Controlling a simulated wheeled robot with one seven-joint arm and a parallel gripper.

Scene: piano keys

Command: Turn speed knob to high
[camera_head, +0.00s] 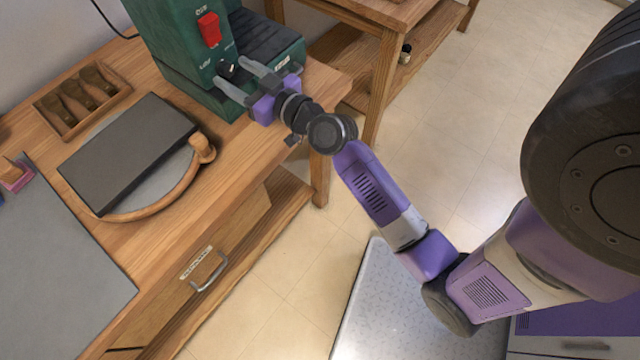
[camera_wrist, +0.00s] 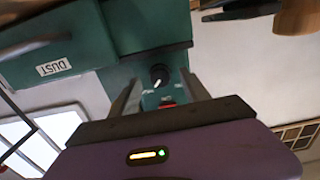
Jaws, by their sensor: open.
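A green machine (camera_head: 172,40) stands at the back of the wooden bench. Its front panel carries a small black speed knob (camera_head: 227,67) below a red switch (camera_head: 209,29). In the wrist view the knob (camera_wrist: 159,74) shows a white pointer mark on its edge, and the switch (camera_wrist: 168,103) is partly hidden behind my gripper. My gripper (camera_head: 235,74) is open in front of the panel, with its fingers on either side of the knob. I cannot tell whether either finger touches it. Small lettering near the knob is too blurred to read fully.
A dark ribbed part (camera_head: 262,38) of the machine is right of the panel. A round wooden board with a dark slab (camera_head: 128,150) and a small wooden tray (camera_head: 82,92) lie on the bench (camera_head: 190,215).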

